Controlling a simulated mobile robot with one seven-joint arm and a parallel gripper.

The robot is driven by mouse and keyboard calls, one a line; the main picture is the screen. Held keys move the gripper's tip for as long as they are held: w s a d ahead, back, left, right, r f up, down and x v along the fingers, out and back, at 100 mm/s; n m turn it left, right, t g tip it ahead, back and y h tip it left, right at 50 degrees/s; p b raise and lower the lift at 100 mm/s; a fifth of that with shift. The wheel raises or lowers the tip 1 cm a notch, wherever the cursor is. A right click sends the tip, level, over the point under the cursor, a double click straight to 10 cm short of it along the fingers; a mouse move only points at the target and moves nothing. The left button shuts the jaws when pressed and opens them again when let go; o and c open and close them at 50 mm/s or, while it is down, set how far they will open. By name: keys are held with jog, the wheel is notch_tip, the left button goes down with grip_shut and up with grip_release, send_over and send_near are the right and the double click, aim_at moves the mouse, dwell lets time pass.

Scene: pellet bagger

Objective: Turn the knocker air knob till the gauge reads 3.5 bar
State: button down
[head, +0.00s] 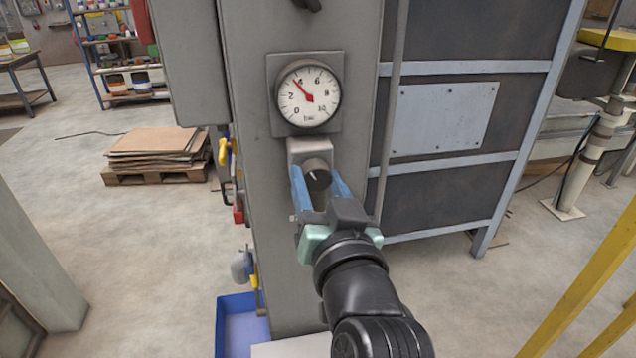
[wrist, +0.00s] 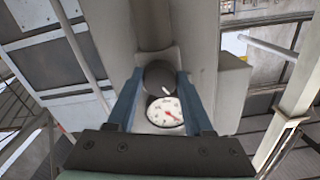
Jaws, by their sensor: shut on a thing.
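The knocker air knob (head: 318,180) is a dark round knob with a white mark, on a light block on the grey column. In the head view its mark points up and left. My gripper (head: 316,173) has its blue fingers on either side of the knob, shut on it. The wrist view also shows the knob (wrist: 157,76) between the fingers. The round white gauge (head: 308,96) sits just above the knob. Its red needle points up-left, between 2 and 4 and close to the 4. The gauge in the wrist view (wrist: 165,113) is too small to read.
A dark panelled frame (head: 455,120) stands right of the column. A blue bin (head: 240,325) is on the floor at lower left. Small coloured items hang on the column's left side. A pallet with cardboard (head: 155,150) lies farther back left.

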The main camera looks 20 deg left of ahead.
jog(key=shift+c, duration=1.5)
grip_release()
jog(key=shift+s+d+f, duration=0.1)
jog(key=shift+s+d, duration=0.25)
jog(key=shift+s, duration=0.1)
jog(key=p+v, duration=0.4)
jog(key=v, duration=0.7)
jog(key=shift+s+d+p, duration=0.25)
jog(key=shift+s+p, duration=0.05)
jog(key=shift+p, duration=0.05)
jog(key=shift+r, duration=0.2)
